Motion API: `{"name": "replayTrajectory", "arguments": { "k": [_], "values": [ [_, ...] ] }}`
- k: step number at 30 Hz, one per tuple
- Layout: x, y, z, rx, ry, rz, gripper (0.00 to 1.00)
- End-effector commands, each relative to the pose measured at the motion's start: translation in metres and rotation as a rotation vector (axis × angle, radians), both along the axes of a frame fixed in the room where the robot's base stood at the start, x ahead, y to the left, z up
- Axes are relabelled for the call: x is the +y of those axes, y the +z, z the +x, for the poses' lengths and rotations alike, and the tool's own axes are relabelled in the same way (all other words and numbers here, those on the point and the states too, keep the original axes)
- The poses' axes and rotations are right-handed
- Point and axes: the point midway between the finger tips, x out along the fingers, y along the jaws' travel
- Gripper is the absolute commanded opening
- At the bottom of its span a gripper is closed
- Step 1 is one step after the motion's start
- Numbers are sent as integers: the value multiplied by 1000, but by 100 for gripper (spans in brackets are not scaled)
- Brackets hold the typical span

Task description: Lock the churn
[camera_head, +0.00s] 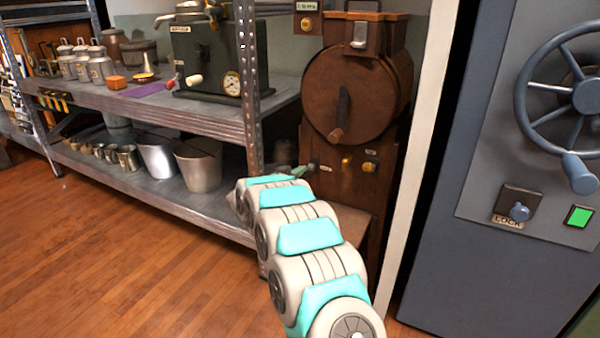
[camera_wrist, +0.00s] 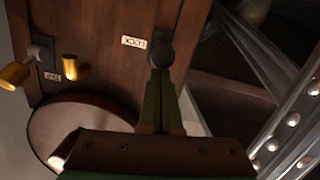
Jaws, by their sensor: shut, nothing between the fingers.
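The brown wooden churn (camera_head: 355,85) stands right of the shelf, with a round drum and a crank handle (camera_head: 338,120) hanging down. Its base carries a row of controls. In the wrist view, which shows it turned over, a dark round knob (camera_wrist: 160,53) sits beside a LOCK label (camera_wrist: 133,41). My gripper (camera_wrist: 160,80) is shut, with its green fingertips at this knob, and nothing is between them. Whether they touch it is unclear. In the head view my gripper (camera_head: 299,171) is small and partly hidden by my arm.
Two brass-coloured controls (camera_head: 346,163) (camera_head: 370,166) sit right of the lock knob. The metal shelf post (camera_head: 250,90) stands close on the left. A grey-blue cabinet with a wheel (camera_head: 587,95) and its own LOCK knob (camera_head: 519,211) stands right. Wooden floor (camera_head: 120,270) is clear.

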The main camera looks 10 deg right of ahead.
Motion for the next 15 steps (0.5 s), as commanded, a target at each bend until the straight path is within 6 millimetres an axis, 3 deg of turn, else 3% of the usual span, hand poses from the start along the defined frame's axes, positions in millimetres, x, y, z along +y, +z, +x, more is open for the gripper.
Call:
{"name": "replayTrajectory", "arguments": {
  "k": [15],
  "values": [
    [2,-16,-3,-94,1,-74,0]
  ]
}}
